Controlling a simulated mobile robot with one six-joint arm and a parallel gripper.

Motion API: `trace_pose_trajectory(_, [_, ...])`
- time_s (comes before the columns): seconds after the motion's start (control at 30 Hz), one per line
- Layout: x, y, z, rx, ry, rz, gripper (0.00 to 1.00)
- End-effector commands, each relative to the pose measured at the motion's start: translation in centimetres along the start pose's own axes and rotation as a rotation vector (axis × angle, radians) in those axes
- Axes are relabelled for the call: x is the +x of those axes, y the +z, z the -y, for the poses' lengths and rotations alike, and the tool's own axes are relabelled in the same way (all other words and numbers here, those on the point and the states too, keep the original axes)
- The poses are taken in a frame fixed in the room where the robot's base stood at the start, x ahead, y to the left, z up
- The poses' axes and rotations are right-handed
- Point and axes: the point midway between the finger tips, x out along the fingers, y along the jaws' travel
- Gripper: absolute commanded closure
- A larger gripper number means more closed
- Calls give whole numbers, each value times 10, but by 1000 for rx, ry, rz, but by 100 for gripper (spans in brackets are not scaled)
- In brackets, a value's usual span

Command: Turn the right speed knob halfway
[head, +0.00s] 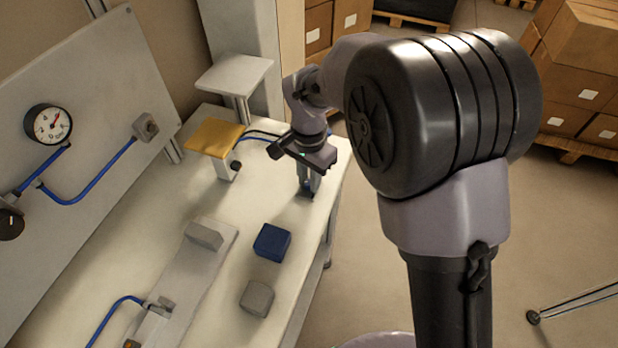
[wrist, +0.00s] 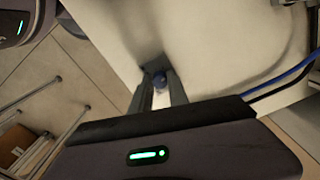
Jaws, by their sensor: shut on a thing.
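My gripper (head: 307,191) points down at the far right part of the white workbench, near its right edge. In the head view the knob is mostly covered by the fingers. Any mark showing how far the knob is turned cannot be made out.
A yellow plate on a stand (head: 213,137) is left of my gripper. A blue block (head: 272,242) and a grey block (head: 257,298) lie nearer on the workbench (head: 190,190). A panel with a gauge (head: 48,124) stands at left. Blue and black cables (wrist: 283,80) run close by.

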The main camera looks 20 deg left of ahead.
Motion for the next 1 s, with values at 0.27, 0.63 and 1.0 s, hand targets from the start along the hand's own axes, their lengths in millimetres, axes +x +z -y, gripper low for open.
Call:
trace_pose_trajectory(0.27, [0,0,0,173,0,-1,100])
trace_pose_trajectory(0.63, [0,0,0,278,0,-1,100])
trace_pose_trajectory(1.0, [0,0,0,287,0,-1,100])
